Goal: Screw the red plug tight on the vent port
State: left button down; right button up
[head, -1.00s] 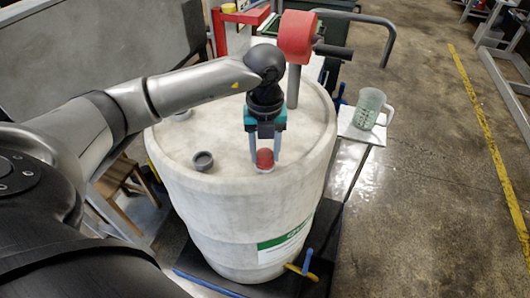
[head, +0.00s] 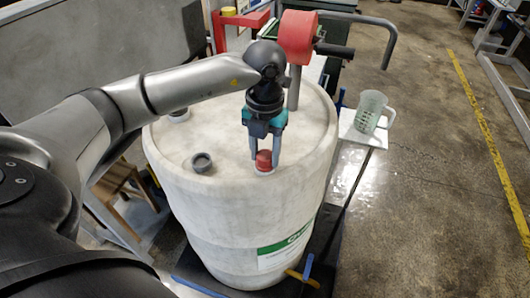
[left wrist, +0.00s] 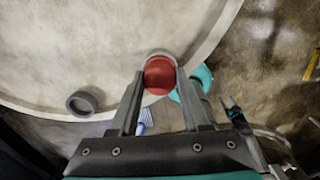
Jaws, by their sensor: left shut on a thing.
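The red plug (head: 264,159) sits upright on the vent port on top of the white drum (head: 230,215), near its front edge. My left gripper (head: 265,157) comes down from above and is shut on the red plug, one finger on each side. In the left wrist view the plug (left wrist: 159,75) shows as a red disc between the fingertips, with a pale rim of the port showing at its far side. The port's thread is hidden under the plug.
A grey open-ended fitting (head: 202,162) stands on the drum top left of the plug. A red-headed pump (head: 297,40) with a dark spout rises at the drum's back. A translucent measuring jug (head: 371,110) stands on a small side shelf at right. A blue-yellow valve handle (head: 303,272) is low in front.

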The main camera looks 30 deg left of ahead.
pick_arm(q)
jog(key=m+b, duration=0.1)
jog(key=m, duration=0.2)
jog(key=shift+m+b, duration=0.4)
jog(key=shift+m, duration=0.7)
jog(key=m+b, duration=0.1)
jog(key=m, duration=0.1)
jog(key=shift+f+m+b, duration=0.1)
jog(key=shift+m+b, duration=0.25)
jog(key=shift+m, duration=0.05)
jog(key=shift+m+b, duration=0.3)
jog(key=shift+m, duration=0.8)
